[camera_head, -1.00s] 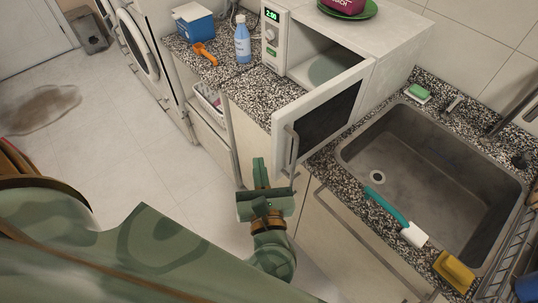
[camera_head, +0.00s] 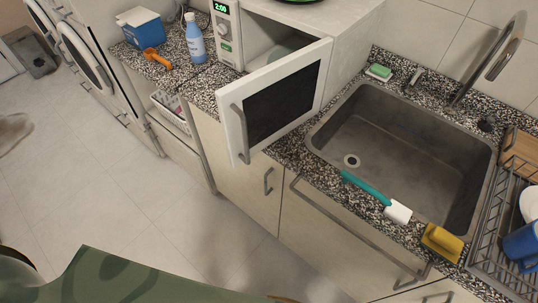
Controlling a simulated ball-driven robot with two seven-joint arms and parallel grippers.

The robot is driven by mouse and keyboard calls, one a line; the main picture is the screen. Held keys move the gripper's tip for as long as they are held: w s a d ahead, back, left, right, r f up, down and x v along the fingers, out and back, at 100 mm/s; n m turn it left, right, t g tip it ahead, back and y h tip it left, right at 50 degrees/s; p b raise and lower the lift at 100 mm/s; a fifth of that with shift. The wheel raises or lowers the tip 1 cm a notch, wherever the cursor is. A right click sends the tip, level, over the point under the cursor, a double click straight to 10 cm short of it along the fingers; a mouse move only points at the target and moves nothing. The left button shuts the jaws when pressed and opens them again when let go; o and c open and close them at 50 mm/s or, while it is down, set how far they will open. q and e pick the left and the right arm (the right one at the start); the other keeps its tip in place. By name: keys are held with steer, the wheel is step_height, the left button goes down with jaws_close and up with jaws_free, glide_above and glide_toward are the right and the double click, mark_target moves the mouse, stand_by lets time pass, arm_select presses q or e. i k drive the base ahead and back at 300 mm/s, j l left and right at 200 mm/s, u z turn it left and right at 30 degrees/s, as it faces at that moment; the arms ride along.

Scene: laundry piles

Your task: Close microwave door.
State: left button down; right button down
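The white microwave (camera_head: 345,31) stands on the speckled counter at the top middle, with its green clock reading 2:00. Its door (camera_head: 318,60) is open and swung out toward me, with a dark window and a grey vertical handle (camera_head: 240,133) at its left edge. Part of the cavity shows behind the door, with a plate edge inside. Neither gripper is in view.
A sink (camera_head: 400,150) lies right of the microwave, with a teal-handled brush (camera_head: 365,188) and yellow sponge (camera_head: 441,242) on its front edge. A blue bottle (camera_head: 195,42), orange scoop (camera_head: 156,59) and blue box (camera_head: 140,30) stand left.

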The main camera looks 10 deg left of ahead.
mark_target(257, 109)
steer(key=k+l+u, duration=0.1)
steer(key=u, duration=0.4)
steer(key=k+l+u, duration=0.15)
steer(key=u, duration=0.35)
steer(key=k+l+u, duration=0.15)
steer(key=u, duration=0.3)
steer(key=k+l, duration=0.1)
steer(key=k, duration=0.45)
steer(key=i, duration=0.45)
